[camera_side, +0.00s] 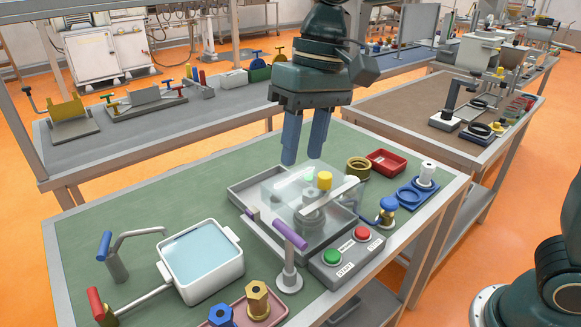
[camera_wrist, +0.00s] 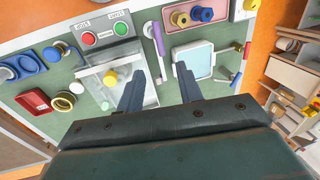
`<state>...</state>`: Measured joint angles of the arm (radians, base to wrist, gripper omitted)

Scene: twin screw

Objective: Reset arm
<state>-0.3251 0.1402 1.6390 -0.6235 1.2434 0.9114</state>
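My gripper (camera_side: 302,157) hangs above the green table, pointing down, behind and above a clear-covered machine (camera_side: 283,200). Its two blue fingers are spread apart with nothing between them. In the wrist view the same gripper (camera_wrist: 159,70) shows both fingers apart and empty. The machine sits in a grey tray with a yellow knob (camera_side: 324,180) on top; the knob also shows in the wrist view (camera_wrist: 110,78). No object touches the fingers.
A button box with a green button (camera_side: 331,257) and a red button (camera_side: 362,234) stands at the tray's front. A purple-handled lever (camera_side: 289,234), a white water basin (camera_side: 203,262), a red tray (camera_side: 386,162) and a blue holder (camera_side: 411,194) stand around. The table's back left is clear.

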